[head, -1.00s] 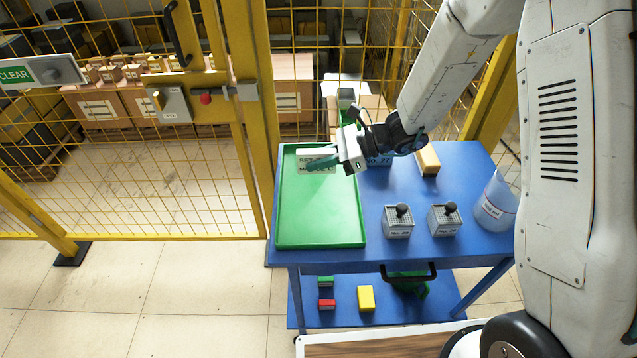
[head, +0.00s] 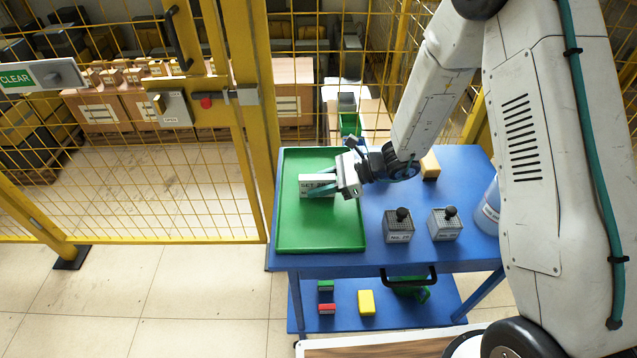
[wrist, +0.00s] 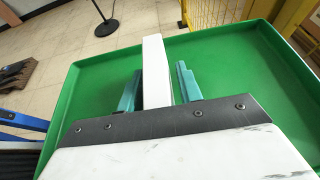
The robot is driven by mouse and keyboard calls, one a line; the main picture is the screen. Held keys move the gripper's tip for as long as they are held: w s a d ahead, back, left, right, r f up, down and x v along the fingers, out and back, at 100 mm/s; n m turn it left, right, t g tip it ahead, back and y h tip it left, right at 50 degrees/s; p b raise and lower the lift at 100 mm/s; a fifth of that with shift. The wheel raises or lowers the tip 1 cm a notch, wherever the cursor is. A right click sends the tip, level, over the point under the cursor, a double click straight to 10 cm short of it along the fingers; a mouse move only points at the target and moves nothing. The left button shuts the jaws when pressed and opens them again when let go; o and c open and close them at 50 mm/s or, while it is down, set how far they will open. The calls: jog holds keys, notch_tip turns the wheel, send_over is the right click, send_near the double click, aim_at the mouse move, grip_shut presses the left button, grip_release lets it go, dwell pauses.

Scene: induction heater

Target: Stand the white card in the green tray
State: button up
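In the wrist view the card (wrist: 156,70) shows as a white strip between the fingers (wrist: 158,88). Narrow green gaps show beside it, so the fingers look slightly open around it.
The tray lies on a blue table. Two grey blocks with black knobs (head: 398,226) (head: 445,223) stand right of it. A yellow fence (head: 259,110) rises behind. The tray's front is clear.

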jog(key=shift+r, duration=0.15)
jog(key=shift+d+r, duration=0.15)
jog(key=shift+d, duration=0.1)
jog(key=v, duration=1.1)
jog(key=shift+d+r, duration=0.15)
jog(key=shift+d, duration=0.05)
jog(key=s+d+r+n+g+h, duration=0.1)
jog(key=s+r+n+g+h, duration=0.3)
jog(key=s+r+n, duration=0.9)
jog(key=s+d+r+n+t+h, duration=0.2)
jog(key=s+d+r+h, duration=0.2)
jog(key=s, duration=0.3)
jog(key=s+d+r+n+t+h, duration=0.3)
jog(key=s+d+r+h, duration=0.2)
jog(key=s, duration=0.3)
jog(key=shift+d+r+h, duration=0.3)
jog(key=shift+d+r, duration=0.05)
jog(key=shift+d, duration=0.55)
